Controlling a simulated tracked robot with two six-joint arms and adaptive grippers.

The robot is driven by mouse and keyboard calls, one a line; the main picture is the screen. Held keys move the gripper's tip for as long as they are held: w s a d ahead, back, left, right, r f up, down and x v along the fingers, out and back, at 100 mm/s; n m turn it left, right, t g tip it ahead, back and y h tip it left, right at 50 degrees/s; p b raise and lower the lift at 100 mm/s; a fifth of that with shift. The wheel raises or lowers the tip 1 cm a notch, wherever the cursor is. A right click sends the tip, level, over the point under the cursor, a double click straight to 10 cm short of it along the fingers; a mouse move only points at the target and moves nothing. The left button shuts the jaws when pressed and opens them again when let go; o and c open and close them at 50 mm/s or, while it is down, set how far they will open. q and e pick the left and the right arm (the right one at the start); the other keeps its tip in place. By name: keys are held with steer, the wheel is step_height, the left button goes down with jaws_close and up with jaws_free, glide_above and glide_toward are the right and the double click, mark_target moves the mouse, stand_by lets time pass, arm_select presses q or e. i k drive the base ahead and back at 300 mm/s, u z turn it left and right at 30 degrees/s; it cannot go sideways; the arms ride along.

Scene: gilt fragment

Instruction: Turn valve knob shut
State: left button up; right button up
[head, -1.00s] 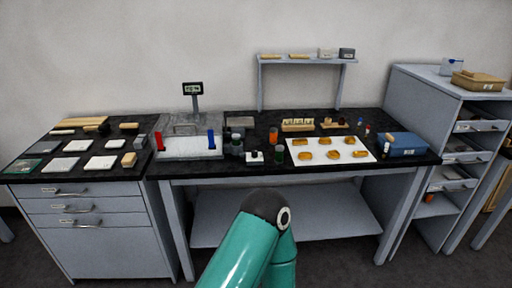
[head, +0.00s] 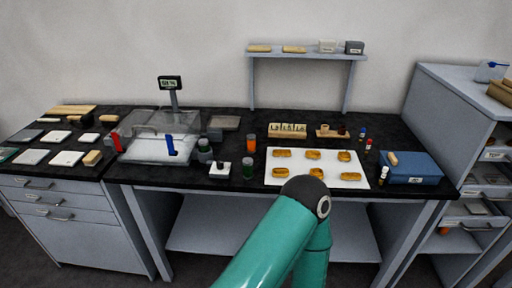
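I cannot pick out the valve knob with certainty. A small white block with a dark knob-like top (head: 220,169) stands near the front edge of the black bench, left of the white sheet. A red upright piece (head: 118,142) and a blue upright piece (head: 171,145) stand at the clear box on the left of the bench; they are too small to identify. A teal arm link of mine rises from the bottom centre and its dark joint overlaps the sheet's front edge. Neither gripper shows.
The white sheet (head: 364,182) holds several golden pieces. A blue box (head: 412,170) stands at the bench's right end. A display on a post (head: 170,83) rises behind the clear box (head: 150,150). Jars (head: 247,168) crowd the middle. A shelf (head: 300,54) stands at the back.

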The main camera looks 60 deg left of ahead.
mark_target(220, 164)
steer(key=z, duration=0.35)
steer(key=i, duration=0.5)
steer(key=u, duration=3.35)
steer(key=i, duration=1)
steer(key=z, duration=0.25)
steer(key=k, duration=0.85)
steer(key=u, duration=0.15)
steer(key=i, duration=0.6)
steer(key=u, duration=0.05)
